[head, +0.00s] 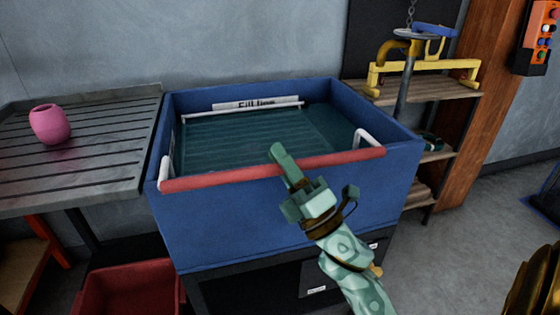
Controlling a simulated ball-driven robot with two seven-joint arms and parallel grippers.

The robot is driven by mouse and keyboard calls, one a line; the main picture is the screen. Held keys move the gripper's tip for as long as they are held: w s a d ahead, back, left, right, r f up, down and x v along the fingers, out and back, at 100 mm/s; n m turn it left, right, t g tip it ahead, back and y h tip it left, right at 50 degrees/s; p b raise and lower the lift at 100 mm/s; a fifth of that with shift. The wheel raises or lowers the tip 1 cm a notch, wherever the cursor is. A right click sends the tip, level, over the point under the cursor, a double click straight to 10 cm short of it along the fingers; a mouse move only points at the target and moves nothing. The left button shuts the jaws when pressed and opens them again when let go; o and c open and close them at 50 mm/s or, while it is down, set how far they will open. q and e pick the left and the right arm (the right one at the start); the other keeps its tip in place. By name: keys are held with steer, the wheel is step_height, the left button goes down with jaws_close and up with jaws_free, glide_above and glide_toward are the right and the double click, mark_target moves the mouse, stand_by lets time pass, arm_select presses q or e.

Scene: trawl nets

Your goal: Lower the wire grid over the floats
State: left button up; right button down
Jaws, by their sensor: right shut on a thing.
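The wire grid's red handle bar (225,175) runs along the front rim of the blue tub (280,220), with a bent white end at each side. A thin white rod (240,112) crosses the back of the tub. Fine lines show in the dark green water (240,138), but I cannot tell whether they are grid wires. My right gripper (282,158) is shut on the red bar, right of its middle. No floats show in the tub. My left gripper is not in view.
The ribbed drainer (100,165) adjoins the tub's left side. A red crate (130,290) sits on the floor below. A wooden shelf rack (440,92) with a yellow frame (425,70) stands at the right. A control box (537,38) hangs on the post.

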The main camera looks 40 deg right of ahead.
steer(key=shift+a+f, duration=0.1)
steer(key=shift+f, duration=0.2)
steer(key=c, duration=1.3)
jaws_free()
steer(key=shift+s, duration=0.1)
steer(key=shift+r, duration=0.15)
steer(key=shift+r, duration=0.1)
steer(key=shift+r, duration=0.1)
